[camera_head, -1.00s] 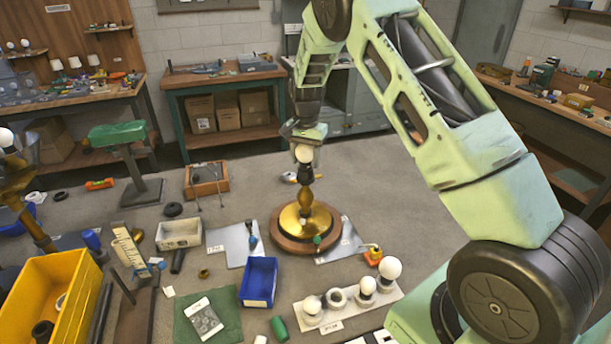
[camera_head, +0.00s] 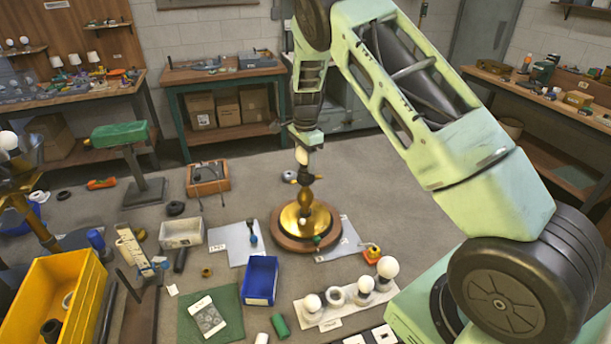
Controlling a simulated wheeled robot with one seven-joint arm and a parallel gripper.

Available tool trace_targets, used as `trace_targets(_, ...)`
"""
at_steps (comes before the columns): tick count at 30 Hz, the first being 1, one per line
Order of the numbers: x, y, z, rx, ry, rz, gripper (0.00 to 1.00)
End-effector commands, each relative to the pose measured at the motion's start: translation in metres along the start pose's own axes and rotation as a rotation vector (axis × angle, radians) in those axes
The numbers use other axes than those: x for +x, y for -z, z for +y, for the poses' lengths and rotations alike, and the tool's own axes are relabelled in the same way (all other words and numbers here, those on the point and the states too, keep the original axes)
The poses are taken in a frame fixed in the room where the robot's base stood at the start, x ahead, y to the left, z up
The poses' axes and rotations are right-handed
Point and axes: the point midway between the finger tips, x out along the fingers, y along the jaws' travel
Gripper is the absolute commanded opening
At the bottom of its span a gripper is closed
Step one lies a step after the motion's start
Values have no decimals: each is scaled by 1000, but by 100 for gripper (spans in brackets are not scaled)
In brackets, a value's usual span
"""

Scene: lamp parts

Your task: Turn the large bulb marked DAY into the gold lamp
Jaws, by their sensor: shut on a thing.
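The gold lamp (camera_head: 305,215) stands upright on a round wooden base on the floor, in the middle of the head view. Its dark neck and socket (camera_head: 304,178) point up. My gripper (camera_head: 303,145) is directly above the lamp, pointing down, shut on a white bulb (camera_head: 302,156). The bulb sits at the top of the socket; I cannot tell how deep it is in. No DAY mark can be read on it at this size. The gripper's fingers are small and partly merge with the bulb.
A white holder (camera_head: 345,305) with several bulbs and a ring stands at the front. A blue bin (camera_head: 260,280), a green mat (camera_head: 212,315) and a yellow crate (camera_head: 50,300) are to its left. Grey sheets (camera_head: 236,243) lie beside the lamp. Floor behind the lamp is mostly clear.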

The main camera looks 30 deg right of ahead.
Motion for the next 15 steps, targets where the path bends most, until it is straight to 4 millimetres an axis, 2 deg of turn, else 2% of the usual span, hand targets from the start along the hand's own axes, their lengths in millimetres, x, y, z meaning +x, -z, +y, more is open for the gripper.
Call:
trace_targets(9, 1, -1, 2, 315, -7, 2, 33)
trace_targets(15, 2, -1, 1, 402, -5, 0, 33)
